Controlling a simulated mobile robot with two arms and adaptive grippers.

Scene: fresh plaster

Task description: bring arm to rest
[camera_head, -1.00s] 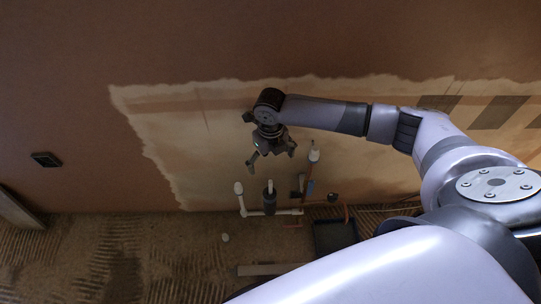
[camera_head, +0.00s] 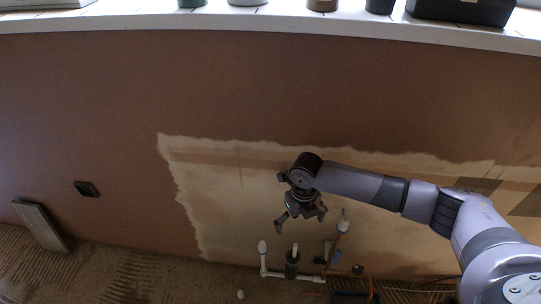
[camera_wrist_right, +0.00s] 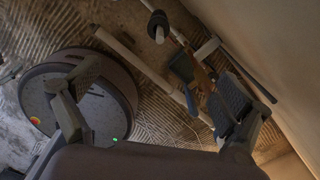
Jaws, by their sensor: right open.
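My right arm comes in from the right in the head view. Its gripper (camera_head: 301,219) hangs fingers down in front of the pale plaster patch (camera_head: 215,205). The fingers are spread with nothing between them. White pipes (camera_head: 293,278) with a dark grey sleeve (camera_head: 292,264) stand low by the wall, a little below the gripper in the picture and apart from it. In the right wrist view the two fingers of the gripper (camera_wrist_right: 150,95) are wide apart, with the floor beyond. My left gripper is not in view.
A white ledge (camera_head: 160,21) with several containers and a black case (camera_head: 460,10) runs along the top. A dark wall box (camera_head: 87,189) and a leaning board (camera_head: 40,225) are at the left. The brown wall between is clear. The floor is ridged.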

